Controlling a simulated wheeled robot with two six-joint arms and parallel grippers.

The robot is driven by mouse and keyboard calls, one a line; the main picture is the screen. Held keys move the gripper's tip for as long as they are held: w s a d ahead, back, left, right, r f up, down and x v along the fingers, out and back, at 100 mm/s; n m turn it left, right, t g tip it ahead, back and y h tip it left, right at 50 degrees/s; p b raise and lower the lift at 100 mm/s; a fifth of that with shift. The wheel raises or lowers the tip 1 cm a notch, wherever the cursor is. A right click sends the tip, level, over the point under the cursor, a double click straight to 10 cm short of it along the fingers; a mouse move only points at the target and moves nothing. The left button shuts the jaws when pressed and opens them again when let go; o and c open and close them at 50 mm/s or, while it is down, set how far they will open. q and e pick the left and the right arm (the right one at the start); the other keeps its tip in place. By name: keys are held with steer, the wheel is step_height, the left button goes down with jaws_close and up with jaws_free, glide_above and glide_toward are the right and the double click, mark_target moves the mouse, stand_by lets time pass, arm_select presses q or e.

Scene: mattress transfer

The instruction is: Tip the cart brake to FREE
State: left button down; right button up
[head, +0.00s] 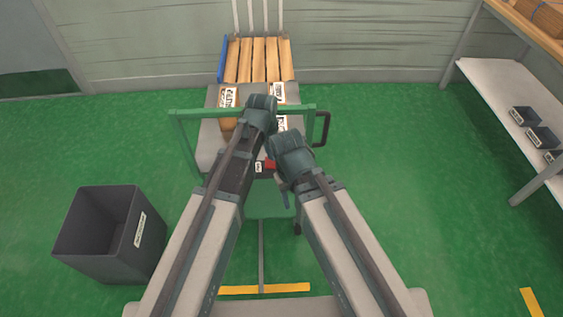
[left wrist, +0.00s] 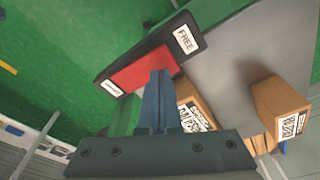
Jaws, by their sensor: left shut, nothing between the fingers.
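The red brake rocker (left wrist: 143,69) sits in a dark plate on the cart. The FREE label (left wrist: 186,39) is at the plate's right end in the left wrist view, and another small label (left wrist: 113,88) is at its left end. In the head view the rocker (head: 270,165) shows just in front of the cart's deck (head: 206,143), partly behind my arms. My left gripper (left wrist: 158,76) is shut and empty, its tips over the rocker's near edge; I cannot tell if they touch. Which way the rocker tilts is unclear. My right gripper is mostly hidden by its arm.
Several labelled cardboard boxes (head: 228,97) stand on the cart behind its green rail (head: 187,113). A slatted wooden platform (head: 258,60) is beyond. A dark bin (head: 108,275) stands at left, and a shelf (head: 490,85) with small bins at right. Open green floor lies on both sides.

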mark_target(272, 162)
arm_select(q)
steer(key=shift+f+b, duration=1.1)
stand_by(0.6)
steer(key=shift+r, duration=0.1)
step_height(272, 162, up, 7)
steer(key=p, duration=0.7)
stand_by(0.3)
steer(key=s+a+r+n+g+y+p, duration=0.1)
steer(key=s+a+r+p, duration=0.2)
steer(key=s, duration=0.5)
steer(key=s+a+r+n+y+p, duration=0.1)
steer(key=s+a+r+p, duration=0.2)
steer(key=s, duration=0.5)
steer(key=shift+s+g, duration=0.3)
steer(key=shift+g, duration=0.1)
steer(key=shift+w+r, duration=0.1)
